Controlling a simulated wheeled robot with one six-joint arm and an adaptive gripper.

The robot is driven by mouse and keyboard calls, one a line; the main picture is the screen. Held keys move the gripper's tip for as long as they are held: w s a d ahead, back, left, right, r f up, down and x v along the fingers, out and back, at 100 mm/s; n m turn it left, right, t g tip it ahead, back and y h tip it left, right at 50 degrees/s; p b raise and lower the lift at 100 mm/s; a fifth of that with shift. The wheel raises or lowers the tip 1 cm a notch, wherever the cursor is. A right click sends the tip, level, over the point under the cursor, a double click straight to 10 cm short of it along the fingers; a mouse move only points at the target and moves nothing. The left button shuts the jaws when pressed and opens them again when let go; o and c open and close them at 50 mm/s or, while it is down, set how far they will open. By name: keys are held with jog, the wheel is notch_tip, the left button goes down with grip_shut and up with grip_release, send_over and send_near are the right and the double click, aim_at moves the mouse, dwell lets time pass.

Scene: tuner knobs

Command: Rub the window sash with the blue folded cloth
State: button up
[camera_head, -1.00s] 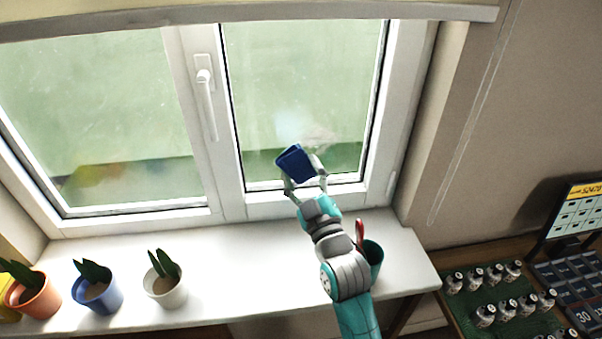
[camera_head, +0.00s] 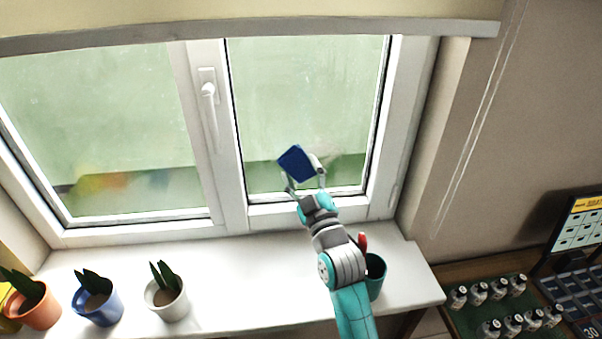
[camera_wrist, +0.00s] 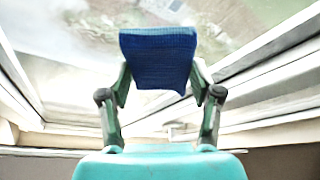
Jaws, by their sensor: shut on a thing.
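The blue folded cloth (camera_head: 296,163) is held between the fingers of my gripper (camera_head: 305,178), in front of the lower part of the right window pane. The wrist view also shows the cloth (camera_wrist: 158,60) pinched between both fingers of my gripper (camera_wrist: 160,85). The right window sash (camera_head: 229,130) is a white frame around a pane with a pale, smeary patch just right of the cloth. Whether the cloth touches the glass I cannot tell. The white window handle (camera_head: 209,100) is on the sash's left side and points down.
On the white sill (camera_head: 240,285) stand an orange pot (camera_head: 40,310), a blue pot (camera_head: 98,306) and a white pot (camera_head: 167,302) with plants. A teal cup (camera_head: 375,275) with something red stands right beside my arm. Several small bottles (camera_head: 500,305) stand at lower right.

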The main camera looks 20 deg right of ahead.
jog(key=shift+w+d, duration=0.15)
jog(key=shift+w, duration=0.7)
dwell(0.5)
